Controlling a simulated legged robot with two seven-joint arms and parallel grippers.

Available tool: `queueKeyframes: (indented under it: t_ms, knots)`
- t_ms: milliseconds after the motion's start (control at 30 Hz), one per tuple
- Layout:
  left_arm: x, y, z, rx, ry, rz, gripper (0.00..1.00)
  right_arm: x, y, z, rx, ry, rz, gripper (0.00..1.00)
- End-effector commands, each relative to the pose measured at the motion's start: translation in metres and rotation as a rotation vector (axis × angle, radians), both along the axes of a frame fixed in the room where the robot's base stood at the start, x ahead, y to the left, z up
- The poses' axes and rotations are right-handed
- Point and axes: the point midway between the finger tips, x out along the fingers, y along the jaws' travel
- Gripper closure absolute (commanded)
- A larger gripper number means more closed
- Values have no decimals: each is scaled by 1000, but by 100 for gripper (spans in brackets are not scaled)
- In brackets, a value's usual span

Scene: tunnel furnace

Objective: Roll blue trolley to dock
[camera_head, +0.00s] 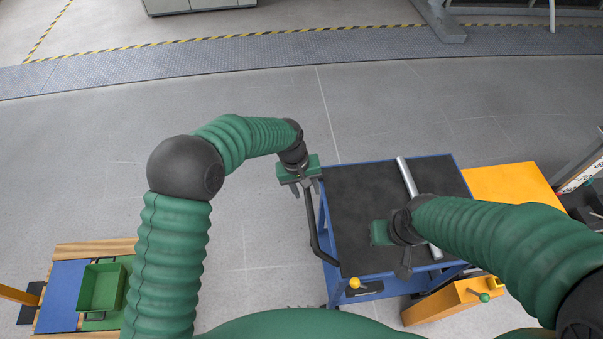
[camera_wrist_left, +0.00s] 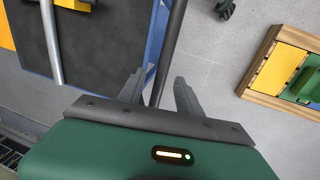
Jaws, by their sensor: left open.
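The blue trolley (camera_head: 330,227) stands right of centre in the head view, with a dark top and a black push handle (camera_head: 312,225) along its left side. My left gripper (camera_head: 307,187) is at the far end of this handle. In the left wrist view, the handle (camera_wrist_left: 169,45) passes between the open fingers of the left gripper (camera_wrist_left: 165,75); contact with either finger is not clear. My right gripper (camera_head: 402,262) is over the trolley top; its fingers are too hidden to judge.
A silver bar (camera_head: 407,177) lies across the trolley top. A yellow-orange surface (camera_head: 512,184) adjoins the trolley's right side. A green bin (camera_head: 101,287) sits on a wooden-edged platform at lower left. Floor beyond the trolley is clear up to a metal strip (camera_head: 200,56) with yellow-black edging.

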Motion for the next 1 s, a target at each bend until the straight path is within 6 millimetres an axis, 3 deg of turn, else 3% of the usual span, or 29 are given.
queueKeyframes:
  t_ms: [200,400,600,1000]
  knots:
    - [0,11,64,0,-5,1,59,0,0,-10,0,0,0,100]
    - [0,20,109,0,-1,2,59,0,0,-13,0,0,0,100]
    - [-1,22,124,1,2,2,59,0,0,-13,0,0,0,100]
    - [-2,23,123,2,2,1,59,0,0,-13,0,0,0,100]
